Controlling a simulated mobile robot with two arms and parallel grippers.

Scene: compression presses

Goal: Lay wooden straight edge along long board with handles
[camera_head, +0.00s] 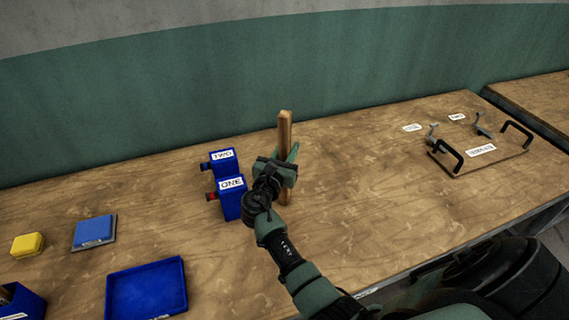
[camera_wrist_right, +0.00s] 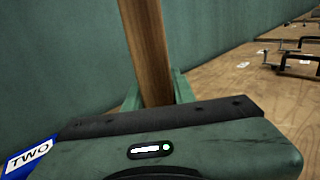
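The wooden straight edge (camera_head: 285,128) stands nearly upright in my right gripper (camera_head: 286,163), with parts of it above and below the hand. In the right wrist view the straight edge (camera_wrist_right: 148,45) runs up between the two green fingers. I cannot tell whether its lower end touches the table. The board with handles (camera_head: 465,167) lies flat at the right of the table, well apart from the gripper. It has two black handles and a white label. My left gripper is not in view.
Blue blocks marked TWO (camera_head: 222,164) and ONE (camera_head: 231,201) stand just left of my right gripper. A blue tray (camera_head: 147,290), a blue block (camera_head: 94,232) and a yellow block (camera_head: 27,244) lie further left. Metal clamps (camera_head: 482,128) stand behind the board. The table between is clear.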

